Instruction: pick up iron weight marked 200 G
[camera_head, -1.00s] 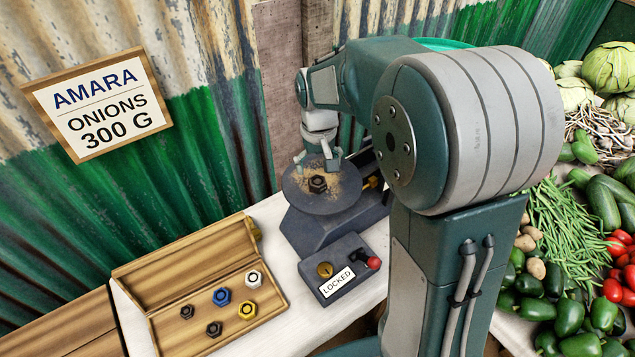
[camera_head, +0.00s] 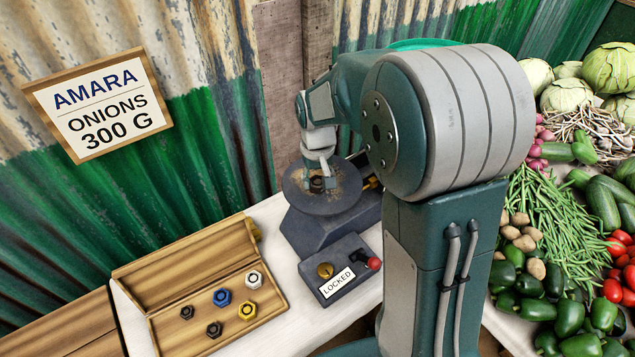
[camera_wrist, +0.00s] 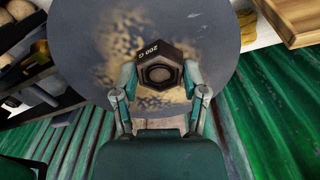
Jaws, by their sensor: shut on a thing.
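The dark hexagonal iron weight marked 200 G (camera_wrist: 158,70) sits on the round grey scale pan (camera_wrist: 215,50), which is dusted with tan powder. In the wrist view my gripper (camera_wrist: 160,82) has one finger on each side of the weight, shut on it. In the head view the weight (camera_head: 317,184) shows partly behind my gripper (camera_head: 318,180), on the pan (camera_head: 305,203). I cannot tell any gap between the weight and the pan.
A control box reading LOCKED (camera_head: 342,272), with a red-tipped lever, stands in front of the scale base (camera_head: 318,236). An open wooden box (camera_head: 185,259) holds several smaller hex weights at the lower left. Vegetables (camera_head: 575,215) fill the right side. Corrugated metal walls (camera_head: 215,130) stand behind.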

